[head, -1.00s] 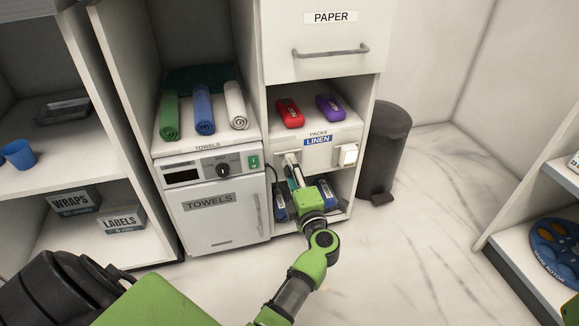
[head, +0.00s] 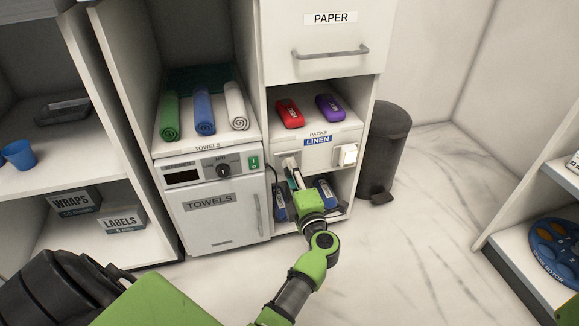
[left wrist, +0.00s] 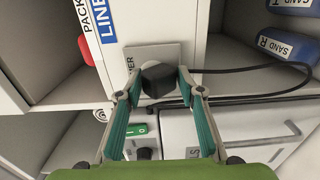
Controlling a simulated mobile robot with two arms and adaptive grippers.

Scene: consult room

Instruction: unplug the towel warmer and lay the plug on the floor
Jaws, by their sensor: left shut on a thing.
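The towel warmer (head: 222,215) is a white cabinet with a dial, a green switch and a TOWELS label. A dark plug (left wrist: 158,80) is at a pale socket plate (left wrist: 149,55) on the shelf unit's front edge. The plate also shows below the LINEN label in the head view (head: 283,160). My left gripper (head: 292,168) is shut on the plug; its fingertips (left wrist: 157,86) hold the plug's two sides. The plug appears against the plate; any small gap cannot be told. A black cord (left wrist: 250,71) runs from beside the plug. My right gripper is out of view.
A white switch box (head: 347,155) is just right of the socket. Red (head: 289,113) and purple (head: 330,108) packs lie above. Blue sand packs (head: 325,191) are on the shelf below. A grey bin (head: 386,150) stands right. The marble floor (head: 410,250) in front is clear.

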